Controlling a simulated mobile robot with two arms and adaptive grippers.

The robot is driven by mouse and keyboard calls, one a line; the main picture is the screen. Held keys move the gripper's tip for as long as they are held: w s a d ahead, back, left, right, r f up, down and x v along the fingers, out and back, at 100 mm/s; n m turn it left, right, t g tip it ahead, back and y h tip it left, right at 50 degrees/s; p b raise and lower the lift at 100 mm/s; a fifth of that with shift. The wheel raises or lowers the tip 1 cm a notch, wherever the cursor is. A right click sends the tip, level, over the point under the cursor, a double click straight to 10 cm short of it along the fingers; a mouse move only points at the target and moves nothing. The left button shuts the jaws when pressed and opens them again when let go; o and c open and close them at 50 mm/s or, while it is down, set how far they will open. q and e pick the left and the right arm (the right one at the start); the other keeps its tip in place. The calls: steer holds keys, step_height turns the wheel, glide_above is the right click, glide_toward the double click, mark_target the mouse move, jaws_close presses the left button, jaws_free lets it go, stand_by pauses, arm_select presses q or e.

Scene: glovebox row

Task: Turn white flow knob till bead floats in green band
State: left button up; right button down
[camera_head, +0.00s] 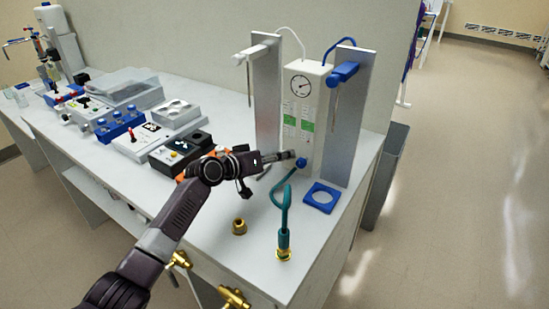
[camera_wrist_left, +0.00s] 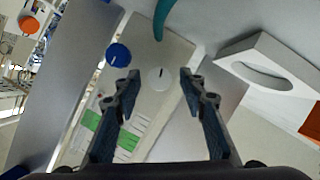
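The white flow panel (camera_head: 304,85) stands upright on the bench between two metal plates, with a round gauge and two scales with green bands (camera_head: 306,126). The green bands also show in the left wrist view (camera_wrist_left: 92,120). The white knob (camera_wrist_left: 159,77) with a dark mark line is on the panel face beside a blue knob (camera_wrist_left: 118,55), which also shows in the head view (camera_head: 301,162). My left gripper (camera_wrist_left: 160,84) is open, its fingertips on either side of the white knob with visible gaps. The bead is too small to tell. My right gripper is not in view.
A teal hose (camera_head: 284,215) rises from a brass fitting in front of the panel. Metal plates (camera_head: 350,125) flank the panel. Control boxes (camera_head: 180,150) stand further left.

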arm_select(q)
steer(key=v, duration=1.2)
